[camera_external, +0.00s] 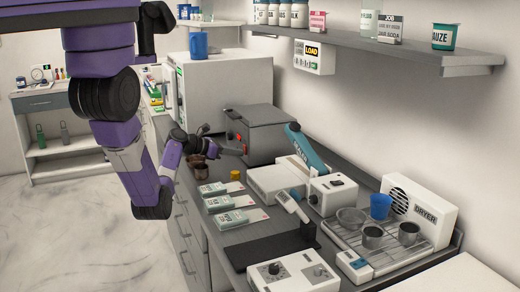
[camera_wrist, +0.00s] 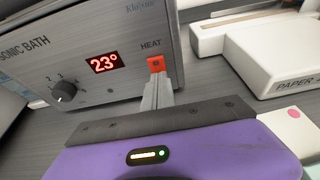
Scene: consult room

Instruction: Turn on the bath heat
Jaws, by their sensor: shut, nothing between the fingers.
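The sonic bath (camera_external: 270,135) is a grey metal box on the counter. In the wrist view its front panel (camera_wrist: 105,90) shows a red 23° display (camera_wrist: 104,62), a black dial (camera_wrist: 63,91) and an orange-red switch (camera_wrist: 156,64) under the word HEAT. My gripper (camera_wrist: 157,80) is shut and empty, its fingertips right at the lower edge of the switch. I cannot tell if they touch it. The fingertips hide the area just below the switch. In the external view my gripper (camera_external: 243,151) reaches the front of the bath from the left.
A white paper-labelled device (camera_wrist: 255,55) stands right of the bath. Brown cups (camera_external: 200,168) and a yellow-lidded jar (camera_external: 235,175) stand close below my wrist. Packets (camera_external: 220,203) lie along the counter's front.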

